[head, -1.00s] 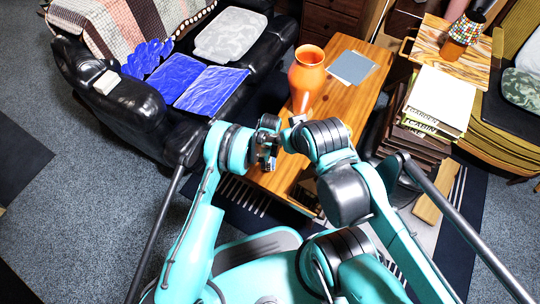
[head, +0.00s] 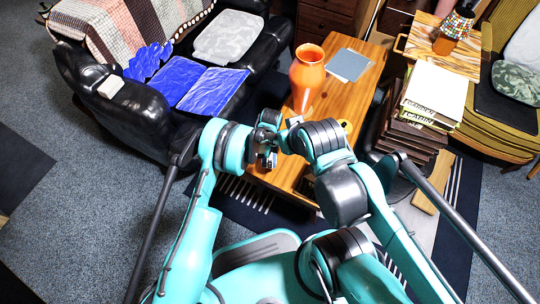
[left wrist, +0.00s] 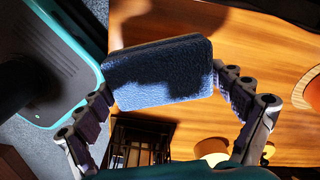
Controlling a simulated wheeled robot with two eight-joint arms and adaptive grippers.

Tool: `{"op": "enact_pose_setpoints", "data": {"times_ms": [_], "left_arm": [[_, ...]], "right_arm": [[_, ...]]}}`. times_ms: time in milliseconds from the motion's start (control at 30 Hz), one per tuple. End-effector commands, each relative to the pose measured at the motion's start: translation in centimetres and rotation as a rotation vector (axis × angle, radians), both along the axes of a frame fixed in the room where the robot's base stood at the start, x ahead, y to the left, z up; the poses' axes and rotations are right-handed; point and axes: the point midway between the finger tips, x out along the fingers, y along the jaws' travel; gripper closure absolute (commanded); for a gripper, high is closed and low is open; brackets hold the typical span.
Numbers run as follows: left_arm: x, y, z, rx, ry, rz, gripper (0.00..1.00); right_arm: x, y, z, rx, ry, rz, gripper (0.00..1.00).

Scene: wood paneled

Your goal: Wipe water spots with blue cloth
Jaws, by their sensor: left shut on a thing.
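My left gripper (head: 268,140) is over the near end of the wooden table (head: 345,95). In the left wrist view its fingers are shut on the blue cloth (left wrist: 165,80), a thick, dark blue, fuzzy block, partly in shadow. The wood tabletop (left wrist: 260,50) shows behind the cloth; I cannot tell whether they touch. In the head view my arm hides most of the cloth. My right arm reaches in beside the left one. Its fingers are not clear enough to read. I cannot make out water spots on the table.
An orange vase (head: 307,78) stands on the table just beyond my grippers, with a grey sheet (head: 348,65) behind it. A black sofa (head: 130,110) holds blue sheets (head: 212,90). A stack of books and papers (head: 430,100) stands right of the table.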

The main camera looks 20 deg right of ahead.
Motion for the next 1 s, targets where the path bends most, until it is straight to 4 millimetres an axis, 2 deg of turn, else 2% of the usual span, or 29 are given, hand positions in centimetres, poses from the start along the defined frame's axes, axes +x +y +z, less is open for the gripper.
{"op": "enact_pose_setpoints", "data": {"times_ms": [100,267,833,933,1000], "left_arm": [[0.0,-0.2,1.3,0.000,0.000,0.003,0.33],[0.0,-0.3,2.2,0.000,0.000,0.006,0.33],[0.1,-0.3,2.3,0.000,0.000,0.010,0.33],[0.5,0.5,3.1,0.000,0.000,0.049,0.33],[1.3,1.8,4.4,0.000,0.000,0.115,0.33]], "right_arm": [[0.0,0.0,0.6,0.000,0.000,0.000,0.58],[0.0,0.0,0.9,0.000,0.000,0.000,0.58],[0.0,0.0,0.9,0.000,0.000,0.000,0.58],[0.0,0.0,0.9,0.000,0.000,0.000,0.58],[0.0,0.0,0.9,0.000,0.000,0.000,0.58]]}}
